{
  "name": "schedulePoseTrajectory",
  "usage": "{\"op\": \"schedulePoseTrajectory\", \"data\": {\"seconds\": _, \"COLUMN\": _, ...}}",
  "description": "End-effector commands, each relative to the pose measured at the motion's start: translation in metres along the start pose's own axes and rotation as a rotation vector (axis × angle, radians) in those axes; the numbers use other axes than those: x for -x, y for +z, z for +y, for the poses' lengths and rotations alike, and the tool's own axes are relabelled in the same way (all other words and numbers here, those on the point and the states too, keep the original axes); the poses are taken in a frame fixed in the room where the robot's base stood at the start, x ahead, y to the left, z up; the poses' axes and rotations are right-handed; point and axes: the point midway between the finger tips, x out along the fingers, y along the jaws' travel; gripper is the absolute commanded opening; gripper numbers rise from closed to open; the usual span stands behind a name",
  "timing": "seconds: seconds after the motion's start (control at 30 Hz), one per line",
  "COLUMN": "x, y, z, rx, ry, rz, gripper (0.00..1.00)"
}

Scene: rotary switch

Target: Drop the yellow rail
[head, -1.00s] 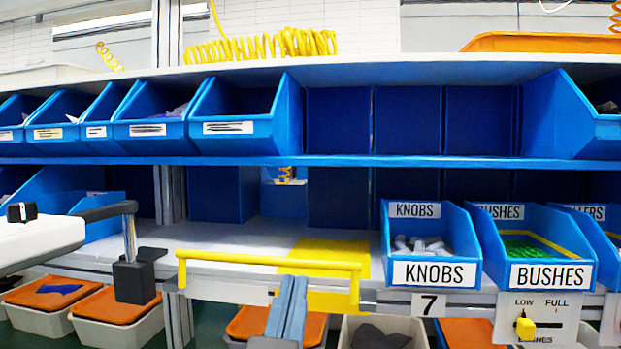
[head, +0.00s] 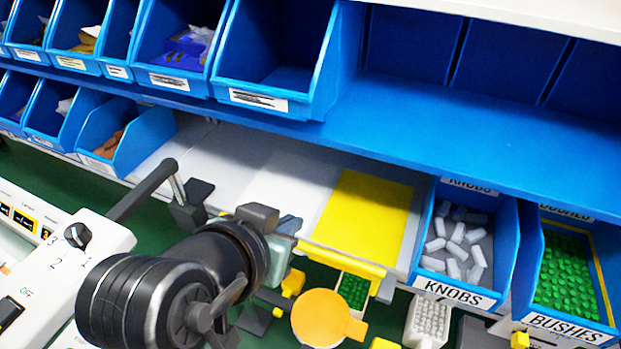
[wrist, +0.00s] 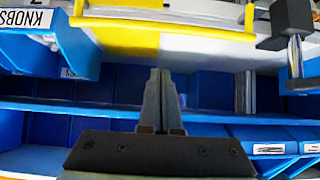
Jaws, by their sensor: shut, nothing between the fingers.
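The yellow rail (head: 345,261) runs along the front edge of the workbench, before a yellow panel (head: 364,215) on the bench top. In the head view my arm covers its left part; its right end post shows. In the wrist view the rail (wrist: 165,26) crosses the top of the picture. My gripper (wrist: 160,72) is shut and empty, its fingertips apart from the rail in that picture. In the head view the gripper (head: 291,223) is at the rail's left part, partly hidden behind my arm; I cannot tell whether it touches.
A KNOBS bin (head: 458,290) and a BUSHES bin (head: 570,320) stand right of the yellow panel. A white machine with a dial (head: 77,234) and a dark handle (head: 142,190) is at left.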

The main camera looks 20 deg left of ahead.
Motion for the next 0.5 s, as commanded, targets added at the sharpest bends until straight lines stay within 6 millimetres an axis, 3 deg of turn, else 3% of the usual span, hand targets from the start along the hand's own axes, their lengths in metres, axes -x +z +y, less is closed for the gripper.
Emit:
{"op": "schedulePoseTrajectory", "data": {"seconds": 0.1, "x": 0.0073, "y": -0.0004, "z": -0.0012, "rx": 0.004, "ry": 0.008, "rz": -0.028, "gripper": 0.00}}
{"op": "schedulePoseTrajectory", "data": {"seconds": 0.5, "x": 0.0053, "y": 0.0019, "z": -0.0009, "rx": 0.004, "ry": 0.011, "rz": -0.032, "gripper": 0.00}}
